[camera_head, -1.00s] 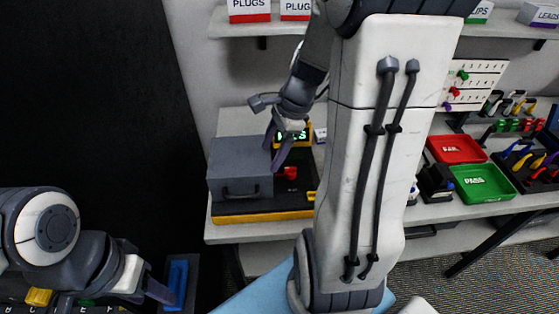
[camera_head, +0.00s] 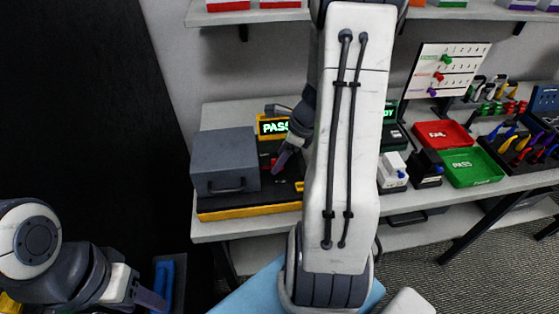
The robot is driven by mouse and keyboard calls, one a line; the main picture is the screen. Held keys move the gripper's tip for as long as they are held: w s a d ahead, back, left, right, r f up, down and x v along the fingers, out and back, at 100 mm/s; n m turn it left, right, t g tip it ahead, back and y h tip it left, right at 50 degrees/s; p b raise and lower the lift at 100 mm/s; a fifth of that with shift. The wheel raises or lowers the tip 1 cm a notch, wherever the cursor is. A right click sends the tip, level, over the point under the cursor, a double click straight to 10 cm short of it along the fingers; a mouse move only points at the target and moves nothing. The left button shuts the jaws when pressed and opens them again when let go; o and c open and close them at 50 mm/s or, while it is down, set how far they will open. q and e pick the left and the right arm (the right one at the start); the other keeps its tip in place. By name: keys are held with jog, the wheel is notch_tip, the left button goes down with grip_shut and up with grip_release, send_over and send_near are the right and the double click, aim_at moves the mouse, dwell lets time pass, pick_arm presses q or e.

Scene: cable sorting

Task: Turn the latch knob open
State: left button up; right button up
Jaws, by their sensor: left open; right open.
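The test fixture on the bench has a grey box-shaped cover (camera_head: 225,158) with a dark handle, on a black base with a yellow front edge (camera_head: 250,211). A small red part (camera_head: 270,162), perhaps the latch knob, shows right of the cover, partly hidden by my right gripper. My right gripper (camera_head: 281,164) points down at this red part; its finger gap is hard to see, and I cannot tell whether it touches. A lit display (camera_head: 272,127) behind reads "PASS". My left gripper (camera_head: 153,301) is open, low at the left, away from the fixture.
My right arm hides the bench's middle. Right of it are a red FAIL tray (camera_head: 443,133), a green PASS tray (camera_head: 471,166), small white and black devices, and a pegboard (camera_head: 447,70). A blue item (camera_head: 164,285) is beside my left gripper.

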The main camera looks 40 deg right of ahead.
jog(key=shift+w+a+f, duration=0.1)
jog(key=shift+f, duration=0.3)
grip_shut()
